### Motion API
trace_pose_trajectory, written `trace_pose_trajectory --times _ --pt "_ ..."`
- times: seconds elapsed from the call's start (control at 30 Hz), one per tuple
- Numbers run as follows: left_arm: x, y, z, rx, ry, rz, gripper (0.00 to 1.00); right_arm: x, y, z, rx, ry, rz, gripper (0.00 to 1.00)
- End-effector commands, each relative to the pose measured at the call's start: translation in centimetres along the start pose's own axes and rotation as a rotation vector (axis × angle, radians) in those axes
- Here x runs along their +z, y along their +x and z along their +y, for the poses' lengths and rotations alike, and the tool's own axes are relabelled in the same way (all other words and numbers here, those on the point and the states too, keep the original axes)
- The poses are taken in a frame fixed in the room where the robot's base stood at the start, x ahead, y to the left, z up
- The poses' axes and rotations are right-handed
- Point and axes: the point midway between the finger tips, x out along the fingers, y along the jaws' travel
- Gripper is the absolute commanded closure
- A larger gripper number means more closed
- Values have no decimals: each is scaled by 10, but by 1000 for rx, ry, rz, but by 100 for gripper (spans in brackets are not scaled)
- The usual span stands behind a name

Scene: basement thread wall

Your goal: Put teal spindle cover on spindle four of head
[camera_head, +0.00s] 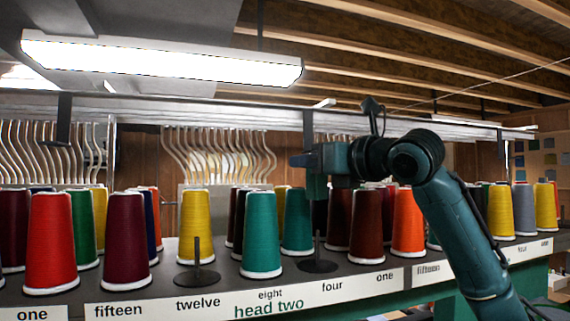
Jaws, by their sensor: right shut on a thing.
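My right gripper (312,165) reaches in from the right above the thread rack, over the bare spindle (318,246) whose front label reads "four", on the section labelled "head two". It is shut on a small dark teal piece (317,188), which I take to be the teal spindle cover; its outline is hard to part from the dark fingers. The piece hangs above the spindle, apart from its base. A teal thread cone (262,236) stands left of this spindle, at "eight". Another teal cone (297,222) stands behind it. My left gripper is not in view.
Another bare spindle (197,258) stands at "twelve", with a yellow cone (195,222) behind it. Maroon (366,228) and orange (408,224) cones crowd the right. A metal rail (230,106) and a lamp (160,62) are overhead.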

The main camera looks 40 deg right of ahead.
Motion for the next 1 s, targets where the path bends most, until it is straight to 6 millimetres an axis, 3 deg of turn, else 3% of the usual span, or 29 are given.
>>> trace_pose_trajectory --times 0.27,1.0 --pt "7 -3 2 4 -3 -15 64 -11 0 0 -1 -1 1 96" --pt "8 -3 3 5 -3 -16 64 -85 1 0 1 1 4 96"
